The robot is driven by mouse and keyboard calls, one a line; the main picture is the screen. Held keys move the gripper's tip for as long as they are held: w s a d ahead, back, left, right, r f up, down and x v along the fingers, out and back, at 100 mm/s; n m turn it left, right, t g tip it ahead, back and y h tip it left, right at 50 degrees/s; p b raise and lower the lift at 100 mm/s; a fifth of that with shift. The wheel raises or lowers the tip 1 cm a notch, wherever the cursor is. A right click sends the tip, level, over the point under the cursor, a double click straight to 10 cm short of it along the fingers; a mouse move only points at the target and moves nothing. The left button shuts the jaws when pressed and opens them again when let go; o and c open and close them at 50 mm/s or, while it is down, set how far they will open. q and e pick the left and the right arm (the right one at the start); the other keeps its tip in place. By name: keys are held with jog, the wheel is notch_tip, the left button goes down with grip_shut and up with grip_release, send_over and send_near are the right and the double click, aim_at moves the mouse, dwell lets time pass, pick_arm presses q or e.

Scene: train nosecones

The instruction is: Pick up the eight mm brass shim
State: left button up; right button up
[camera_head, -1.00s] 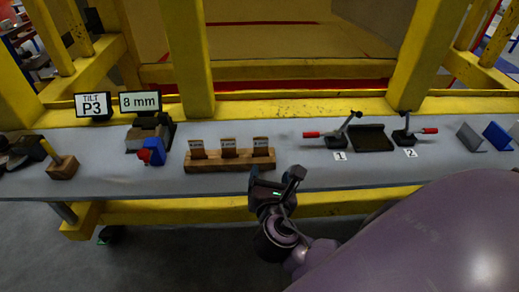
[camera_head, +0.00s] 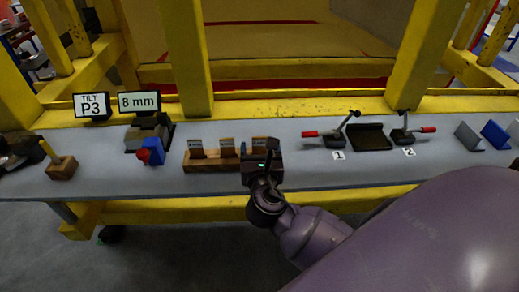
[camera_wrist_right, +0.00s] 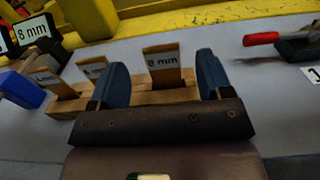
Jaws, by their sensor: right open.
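The eight mm brass shim (camera_wrist_right: 163,66) stands upright in a slot of the wooden rack, its label reading 8 mm in the right wrist view. It is the rightmost of three shims; in the head view its top (camera_head: 260,142) shows just above my right gripper (camera_head: 262,158). In the right wrist view the two blue fingers of my right gripper (camera_wrist_right: 168,75) are open, one on each side of the shim, with gaps to it. The wooden rack (camera_head: 203,166) lies on the grey bench. My left gripper is not in view.
Two other shims (camera_head: 196,148) (camera_head: 227,148) stand left in the rack. A blue block with a red knob (camera_head: 153,153) is further left, below the 8 mm sign (camera_head: 139,102). Red-handled clamps (camera_head: 325,133) flank a dark plate (camera_head: 369,137) to the right.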

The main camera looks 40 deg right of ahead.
aim_at(259, 139)
jog(key=x, duration=0.4)
jog(key=shift+w+d, duration=0.1)
jog(key=c, duration=1.2)
jog(key=shift+o, duration=0.2)
notch_tip(259, 139, up, 20)
jog(key=p, duration=0.4)
jog(key=shift+p, duration=0.35)
